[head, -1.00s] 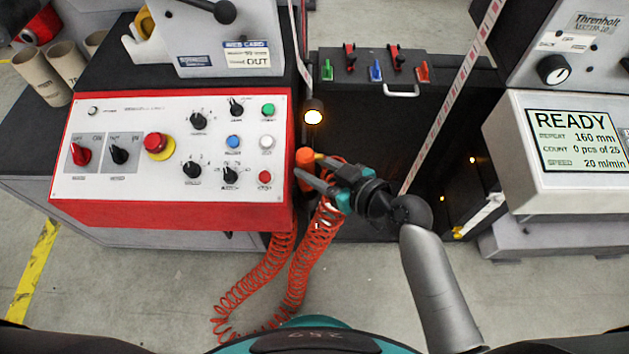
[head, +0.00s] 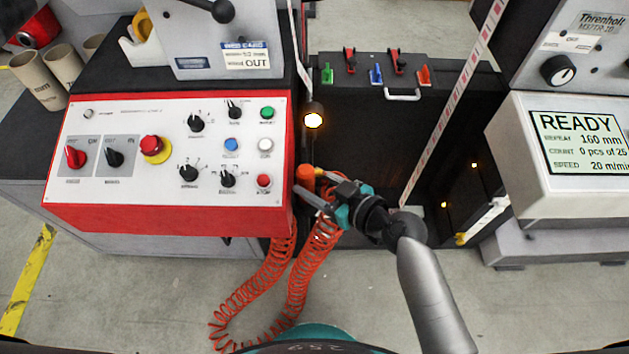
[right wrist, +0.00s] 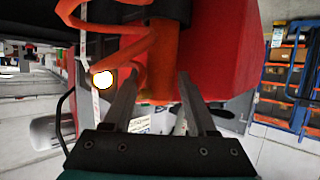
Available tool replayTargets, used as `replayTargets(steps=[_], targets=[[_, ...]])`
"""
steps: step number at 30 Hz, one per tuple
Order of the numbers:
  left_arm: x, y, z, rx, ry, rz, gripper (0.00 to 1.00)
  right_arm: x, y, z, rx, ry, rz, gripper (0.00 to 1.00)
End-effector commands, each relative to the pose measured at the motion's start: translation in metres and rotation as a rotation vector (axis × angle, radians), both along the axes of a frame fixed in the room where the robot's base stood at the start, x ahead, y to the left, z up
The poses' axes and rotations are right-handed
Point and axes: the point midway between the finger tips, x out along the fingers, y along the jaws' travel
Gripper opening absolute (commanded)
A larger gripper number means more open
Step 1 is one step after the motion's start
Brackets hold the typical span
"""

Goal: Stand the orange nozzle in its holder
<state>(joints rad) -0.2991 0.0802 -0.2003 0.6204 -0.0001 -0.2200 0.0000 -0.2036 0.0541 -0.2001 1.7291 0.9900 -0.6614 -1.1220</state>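The orange nozzle (head: 306,177) is upright at the right side of the red-edged control panel, its coiled red hose below it. My right gripper (head: 312,186) is at the nozzle. In the right wrist view, the fingers of my right gripper (right wrist: 156,78) are spread, with the orange nozzle (right wrist: 165,55) between them and a gap on both sides. A black collar (right wrist: 170,10) surrounds the nozzle at the top of that view; it looks like the holder, but I cannot tell how deep the nozzle sits. My left gripper is out of view.
The control panel (head: 120,150) is close to the gripper's left. A lit lamp (head: 313,117) stands just behind. The coiled hose (head: 305,265) hangs beneath the gripper. A black cabinet (head: 350,120) is behind, and a striped web (head: 450,105) runs to the right.

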Motion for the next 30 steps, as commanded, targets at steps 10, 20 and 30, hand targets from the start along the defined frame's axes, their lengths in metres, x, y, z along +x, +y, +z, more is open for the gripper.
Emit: replayTargets(steps=[10,20,30], targets=[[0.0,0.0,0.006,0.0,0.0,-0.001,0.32,-0.016,-0.017,0.011,-0.006,0.0,0.001,0.57],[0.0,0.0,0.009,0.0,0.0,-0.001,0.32,-0.059,-0.059,0.036,-0.004,0.0,0.002,0.57],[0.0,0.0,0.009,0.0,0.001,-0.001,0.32,-0.077,-0.078,0.048,0.001,-0.001,0.0,0.57]])
